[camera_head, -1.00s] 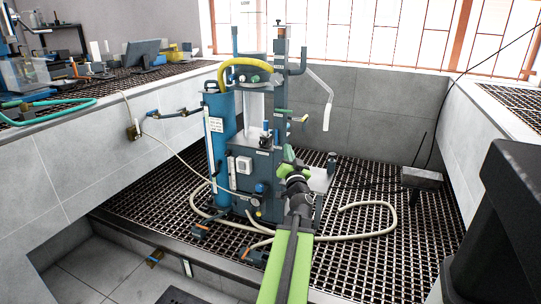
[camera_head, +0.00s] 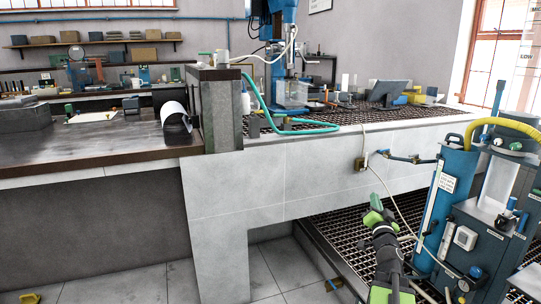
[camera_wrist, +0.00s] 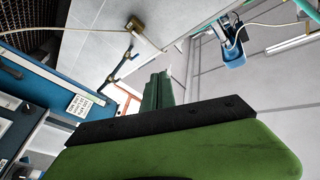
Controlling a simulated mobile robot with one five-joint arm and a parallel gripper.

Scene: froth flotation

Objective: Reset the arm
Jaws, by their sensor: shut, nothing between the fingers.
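My arm, green and black, reaches forward at the lower right of the head view.
A tiled wall (camera_head: 300,178) lies ahead. A dark-topped bench (camera_head: 80,142) is at the left.

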